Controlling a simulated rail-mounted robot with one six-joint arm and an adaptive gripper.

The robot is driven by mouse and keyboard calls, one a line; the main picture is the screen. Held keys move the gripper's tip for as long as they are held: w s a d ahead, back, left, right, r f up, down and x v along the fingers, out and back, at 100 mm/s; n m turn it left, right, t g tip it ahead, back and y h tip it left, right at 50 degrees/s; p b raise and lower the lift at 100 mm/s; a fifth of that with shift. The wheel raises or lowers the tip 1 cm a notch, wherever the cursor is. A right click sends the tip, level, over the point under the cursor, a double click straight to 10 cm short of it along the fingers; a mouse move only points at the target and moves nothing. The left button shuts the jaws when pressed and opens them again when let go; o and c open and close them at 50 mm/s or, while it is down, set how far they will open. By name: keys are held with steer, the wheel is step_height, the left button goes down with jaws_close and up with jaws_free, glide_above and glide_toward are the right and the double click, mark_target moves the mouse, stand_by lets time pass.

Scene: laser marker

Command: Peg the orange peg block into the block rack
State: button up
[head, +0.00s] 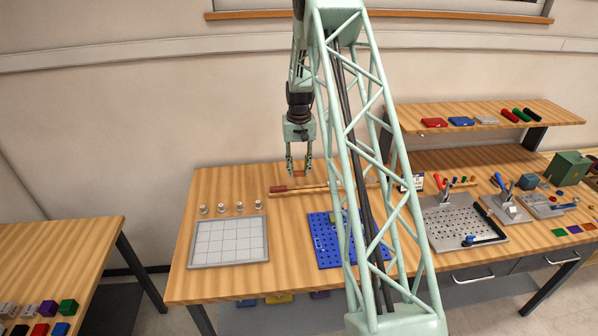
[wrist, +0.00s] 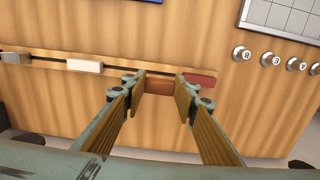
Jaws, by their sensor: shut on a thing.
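My gripper (head: 299,172) hangs pointing down over the back of the middle table, and it also shows in the wrist view (wrist: 160,82). It is shut on the orange peg block (wrist: 158,87), which looks brownish-orange between the fingertips. A long wooden rail with a dark slot, which looks like the block rack (wrist: 35,61), runs behind the fingertips in the wrist view. A red block (wrist: 200,77) and a white block (wrist: 85,66) sit along it. In the head view the rail lies below my gripper, with the red block (head: 279,188) at its left end. I cannot tell the held block's height above it.
A blue perforated board (head: 325,242) stands in front, partly hidden by my arm. A gridded white panel (head: 229,242) with several silver knobs (head: 221,209) behind it is at the left. A grey perforated plate (head: 455,225) and a raised shelf (head: 480,115) are at the right.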

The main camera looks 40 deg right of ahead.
mark_target(299, 190)
steer(key=shift+f, duration=0.15)
steer(key=shift+f+b, duration=1.1)
steer(key=shift+f, duration=1.85)
steer(key=shift+f+b, duration=0.4)
steer(key=shift+f, duration=0.25)
steer(key=o, duration=0.8)
steer(key=shift+r, duration=0.15)
steer(key=shift+r, duration=5.85)
steer(key=shift+r, duration=0.1)
